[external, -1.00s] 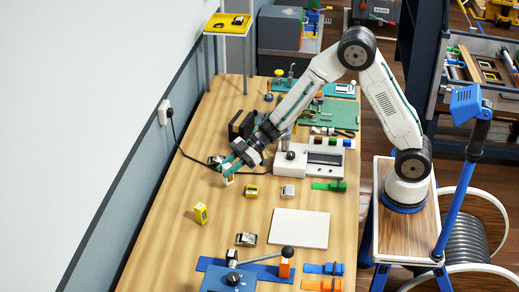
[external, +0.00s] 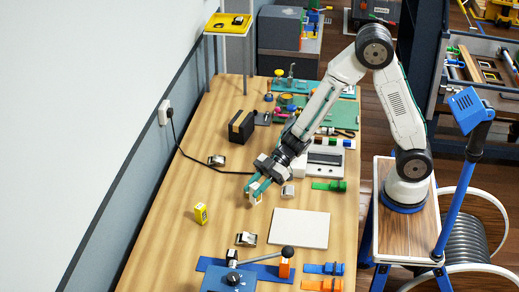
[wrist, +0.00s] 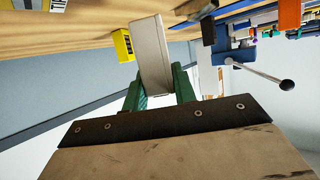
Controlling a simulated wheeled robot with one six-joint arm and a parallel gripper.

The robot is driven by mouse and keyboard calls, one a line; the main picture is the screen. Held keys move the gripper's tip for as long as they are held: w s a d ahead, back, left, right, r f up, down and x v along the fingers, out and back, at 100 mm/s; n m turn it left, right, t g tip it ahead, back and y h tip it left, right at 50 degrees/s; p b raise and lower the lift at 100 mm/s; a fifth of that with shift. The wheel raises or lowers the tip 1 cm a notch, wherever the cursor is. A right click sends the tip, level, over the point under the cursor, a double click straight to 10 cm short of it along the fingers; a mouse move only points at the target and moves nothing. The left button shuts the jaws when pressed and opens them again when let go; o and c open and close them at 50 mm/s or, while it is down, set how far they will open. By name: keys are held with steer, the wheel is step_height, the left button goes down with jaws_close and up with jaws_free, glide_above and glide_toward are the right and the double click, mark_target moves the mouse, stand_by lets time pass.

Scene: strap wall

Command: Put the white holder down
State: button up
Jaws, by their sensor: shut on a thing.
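My gripper (external: 259,187) has teal-green fingers and is shut on the white holder (external: 255,199). The holder is a small pale block, held over the middle of the wooden bench. In the wrist view the holder (wrist: 151,56) sits between the two green fingers of my gripper (wrist: 160,85), with its long pale face showing. I cannot tell whether its lower end touches the bench.
A yellow block (external: 201,213) stands to the left on the bench (external: 165,240). A white slab (external: 300,228) lies to the right. Small metal buckles (external: 246,239) lie nearby, one (external: 287,191) right of my gripper. The left front of the bench is clear.

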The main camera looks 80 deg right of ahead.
steer(key=a+n+g+y, duration=0.2)
steer(key=a+n+g, duration=0.1)
steer(key=a, duration=1.5)
steer(key=shift+m+t, duration=0.3)
steer(key=shift+t, duration=0.1)
steer(key=shift+w+a+f, duration=0.65)
steer(key=shift+w+a, duration=0.4)
steer(key=shift+w, duration=1.7)
steer(key=shift+w+a+f, duration=0.7)
steer(key=shift+w+a, duration=0.3)
steer(key=shift+w, duration=1.7)
steer(key=shift+w+a+f, duration=0.65)
steer(key=shift+w+a, duration=0.4)
steer(key=shift+w, duration=1.7)
steer(key=shift+f, duration=0.1)
steer(key=o, duration=1)
steer(key=shift+h, duration=0.3)
steer(key=shift+o, duration=0.2)
steer(key=shift+d, duration=0.15)
steer(key=v, duration=1.2)
